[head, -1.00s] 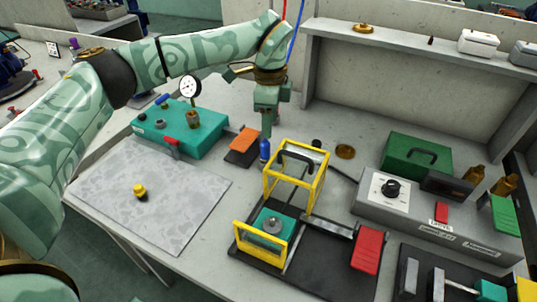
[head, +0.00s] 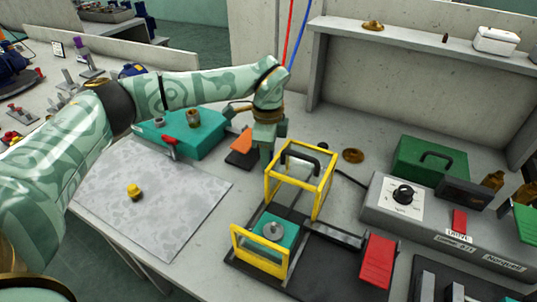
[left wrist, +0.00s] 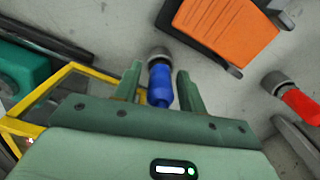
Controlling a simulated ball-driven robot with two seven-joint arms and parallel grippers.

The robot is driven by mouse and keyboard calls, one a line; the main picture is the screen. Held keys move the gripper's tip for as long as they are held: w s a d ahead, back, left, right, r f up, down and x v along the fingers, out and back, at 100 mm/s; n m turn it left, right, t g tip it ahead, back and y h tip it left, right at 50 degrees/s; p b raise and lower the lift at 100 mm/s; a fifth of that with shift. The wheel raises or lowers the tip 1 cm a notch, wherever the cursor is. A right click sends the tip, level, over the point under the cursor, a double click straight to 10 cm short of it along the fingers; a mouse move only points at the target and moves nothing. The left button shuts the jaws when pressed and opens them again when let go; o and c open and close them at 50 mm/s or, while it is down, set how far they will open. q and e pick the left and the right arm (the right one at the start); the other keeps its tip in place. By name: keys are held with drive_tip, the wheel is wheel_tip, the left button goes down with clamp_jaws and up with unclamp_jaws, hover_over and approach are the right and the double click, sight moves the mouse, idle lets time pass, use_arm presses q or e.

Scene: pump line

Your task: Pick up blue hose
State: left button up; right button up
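The blue hose end (left wrist: 160,85), a blue sleeve with a grey metal tip, shows in the left wrist view between the two fingers of my left gripper (left wrist: 158,78). The fingers are apart, with a narrow gap on each side of the sleeve. In the head view, my left gripper (head: 264,160) points down behind the yellow frame and hides the hose end. A thin blue line (head: 299,38) hangs from above behind my left wrist. My right gripper is not in view.
A red hose end (left wrist: 299,104) lies to the right in the wrist view. An orange and black block (head: 242,146) is left of my gripper. The yellow frame (head: 268,186) stands close in front. A grey mat (head: 165,215) has clear room around a yellow knob (head: 134,191).

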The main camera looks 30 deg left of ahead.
use_arm(q)
drive_tip(key=c, duration=0.7)
